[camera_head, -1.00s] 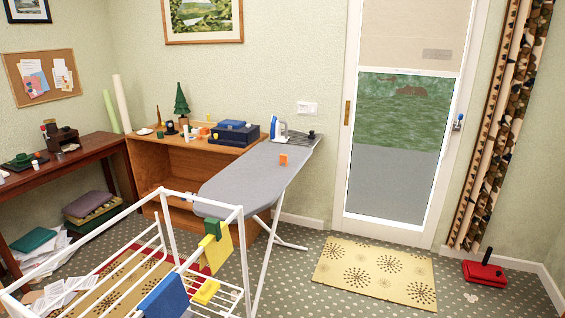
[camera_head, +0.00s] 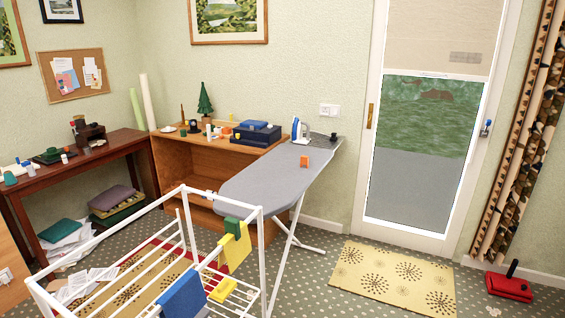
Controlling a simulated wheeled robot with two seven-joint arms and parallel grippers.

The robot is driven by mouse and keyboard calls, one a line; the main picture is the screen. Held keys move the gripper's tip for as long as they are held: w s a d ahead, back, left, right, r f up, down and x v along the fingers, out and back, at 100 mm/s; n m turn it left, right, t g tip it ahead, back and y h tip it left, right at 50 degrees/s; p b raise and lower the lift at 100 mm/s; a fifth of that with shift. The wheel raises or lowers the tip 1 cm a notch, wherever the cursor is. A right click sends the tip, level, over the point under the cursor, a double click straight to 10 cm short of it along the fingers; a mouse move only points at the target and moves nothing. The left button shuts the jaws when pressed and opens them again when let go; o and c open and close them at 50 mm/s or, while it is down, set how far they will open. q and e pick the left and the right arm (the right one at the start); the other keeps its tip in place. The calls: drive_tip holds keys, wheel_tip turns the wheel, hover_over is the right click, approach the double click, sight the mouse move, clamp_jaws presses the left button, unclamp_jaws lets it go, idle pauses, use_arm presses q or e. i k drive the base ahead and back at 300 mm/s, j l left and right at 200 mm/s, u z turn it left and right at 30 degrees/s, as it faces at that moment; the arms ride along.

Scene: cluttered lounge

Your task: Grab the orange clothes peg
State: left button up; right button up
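A small orange object (camera_head: 304,161) sits on the grey ironing board (camera_head: 262,183), near its far right edge. It is too small to tell for certain whether it is the clothes peg. Another small orange thing (camera_head: 226,131) is on the wooden cabinet (camera_head: 167,150) among other small items. Neither of my grippers shows in the head view.
A white drying rack (camera_head: 188,190) with blue and yellow cloths stands in front. An iron (camera_head: 301,130) rests on the board's far end. A patterned mat (camera_head: 385,280) lies before the glass door (camera_head: 420,150). A red sweeper (camera_head: 509,287) is at far right.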

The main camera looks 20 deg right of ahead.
sight(305, 160)
drive_tip(key=i+l+u, duration=0.2)
drive_tip(key=u, duration=0.25)
drive_tip(key=i+l+u, duration=0.15)
drive_tip(key=l+u, duration=0.3)
drive_tip(key=i+l+u, duration=0.15)
drive_tip(key=l, duration=0.55)
drive_tip(key=i+l+u, duration=0.15)
drive_tip(key=l, duration=0.55)
drive_tip(key=i+l+u, duration=0.1)
drive_tip(key=l, duration=0.6)
drive_tip(key=l+u, duration=0.15)
drive_tip(key=l, duration=0.55)
drive_tip(key=i, duration=0.05)
